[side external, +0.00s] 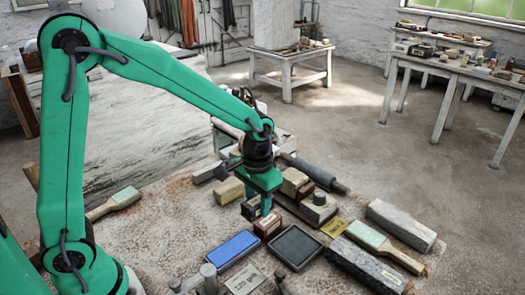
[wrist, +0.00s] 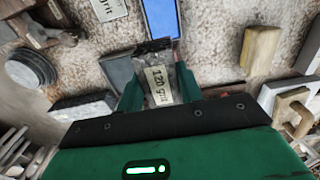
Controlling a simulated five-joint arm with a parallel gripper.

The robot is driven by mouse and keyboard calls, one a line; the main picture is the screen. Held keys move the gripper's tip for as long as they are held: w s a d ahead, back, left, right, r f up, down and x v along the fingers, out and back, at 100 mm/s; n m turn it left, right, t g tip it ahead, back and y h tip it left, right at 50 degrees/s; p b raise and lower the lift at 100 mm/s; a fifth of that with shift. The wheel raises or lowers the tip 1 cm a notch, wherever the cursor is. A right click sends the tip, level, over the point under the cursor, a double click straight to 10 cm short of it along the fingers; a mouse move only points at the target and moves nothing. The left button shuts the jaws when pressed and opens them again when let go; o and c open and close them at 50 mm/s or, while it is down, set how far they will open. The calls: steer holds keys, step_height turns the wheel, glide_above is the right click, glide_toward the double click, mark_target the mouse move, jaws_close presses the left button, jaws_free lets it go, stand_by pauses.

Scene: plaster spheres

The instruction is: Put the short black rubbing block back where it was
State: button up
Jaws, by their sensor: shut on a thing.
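My gripper (side external: 261,207) is low over the middle of the bench top, pointing down. In the wrist view its two green fingers (wrist: 158,78) are closed on the sides of a short block (wrist: 160,97). The block has a grey, worn face with a pale "120 grit" label and a black far end. In the side view my fingers mostly hide it. A reddish-brown block (side external: 267,227) shows just below and in front of the fingers. I cannot tell whether it touches the held block, or whether the held block rests on anything.
A blue slab (side external: 231,249) and a dark framed slab (side external: 295,247) lie in front of my gripper. A grit card (side external: 245,279) lies nearer the front. Wooden blocks (side external: 230,190) stand to the left; several blocks and a yellow card (side external: 334,228) crowd the right.

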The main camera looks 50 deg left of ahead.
steer(key=w+a+f, duration=0.1)
steer(key=a+f, duration=0.1)
steer(key=a, duration=0.1)
steer(key=w+a+f, duration=0.2)
steer(key=a, duration=0.1)
steer(key=w+a+f, duration=0.2)
steer(key=a, duration=0.1)
steer(key=shift+a+f, duration=0.1)
steer(key=shift+f, duration=0.05)
steer(key=shift+f, duration=2)
steer(key=shift+f, duration=0.1)
steer(key=o, duration=1)
steer(key=shift+o, duration=0.2)
step_height(320, 180, up, 12)
